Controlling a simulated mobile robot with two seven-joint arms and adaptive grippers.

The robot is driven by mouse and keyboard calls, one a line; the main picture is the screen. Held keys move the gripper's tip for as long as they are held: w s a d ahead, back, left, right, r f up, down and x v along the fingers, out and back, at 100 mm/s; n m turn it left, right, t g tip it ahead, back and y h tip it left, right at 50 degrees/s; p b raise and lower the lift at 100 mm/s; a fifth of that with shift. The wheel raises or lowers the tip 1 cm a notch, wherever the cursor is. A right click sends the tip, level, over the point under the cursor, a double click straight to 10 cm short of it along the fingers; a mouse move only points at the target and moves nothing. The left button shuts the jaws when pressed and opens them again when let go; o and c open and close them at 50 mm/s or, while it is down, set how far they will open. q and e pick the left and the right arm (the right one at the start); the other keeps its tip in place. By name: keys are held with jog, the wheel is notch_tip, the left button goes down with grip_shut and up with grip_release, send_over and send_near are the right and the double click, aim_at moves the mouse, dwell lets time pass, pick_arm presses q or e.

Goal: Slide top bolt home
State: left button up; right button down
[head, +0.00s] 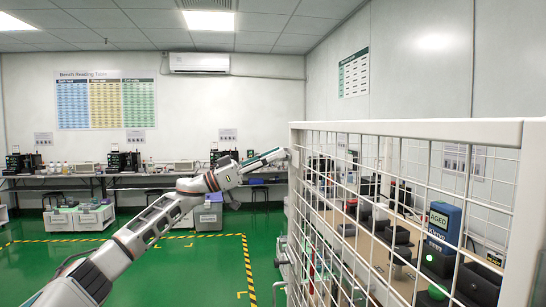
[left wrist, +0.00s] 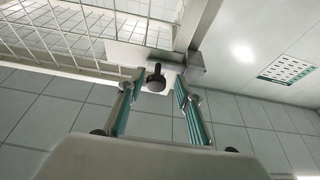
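The top bolt shows in the left wrist view as a dark round knob (left wrist: 155,76) on a white plate at the corner of the mesh frame. My left gripper (left wrist: 157,88) is open, its teal-padded fingers on either side of the knob with a gap visible on each side. In the head view my left gripper (head: 270,158) reaches the upper left corner of the white mesh door (head: 420,128); the bolt itself is hidden or too small there. My right gripper is in neither view.
A handle-like fitting (head: 282,252) sits lower on the door's left edge. Behind the mesh, a bench (head: 385,255) carries dark devices and a blue box marked AGED (head: 442,226). Green floor (head: 180,265) left of the door is mostly clear.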

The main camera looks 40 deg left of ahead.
pick_arm(q)
jog(key=v, duration=1.2)
dwell(0.6)
dwell(0.5)
